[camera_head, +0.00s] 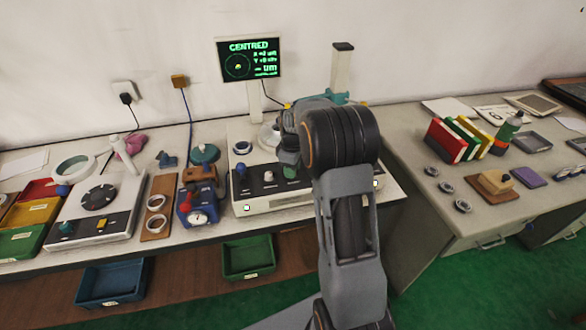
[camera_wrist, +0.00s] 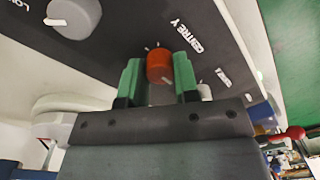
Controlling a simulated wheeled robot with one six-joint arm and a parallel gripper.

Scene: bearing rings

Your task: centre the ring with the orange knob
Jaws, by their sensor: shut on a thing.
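The orange knob (camera_wrist: 158,66) sits on the dark panel beside the label CENTRE Y in the wrist view. My gripper (camera_wrist: 158,78) is shut on it, one green finger on each side. In the head view my arm hides the knob, and only a bit of a green finger shows at the instrument's front (camera_head: 310,190). A pale ring (camera_head: 268,134) on the instrument is partly hidden behind my arm. The screen (camera_head: 249,60) above reads CENTRED in green, with a dot near the middle of its circle. Its smaller digits are hard to read.
A grey knob (camera_wrist: 75,17) is on the same panel. Left of the instrument are a blue gauge device (camera_head: 197,204) and a brown board (camera_head: 157,208) with rings.

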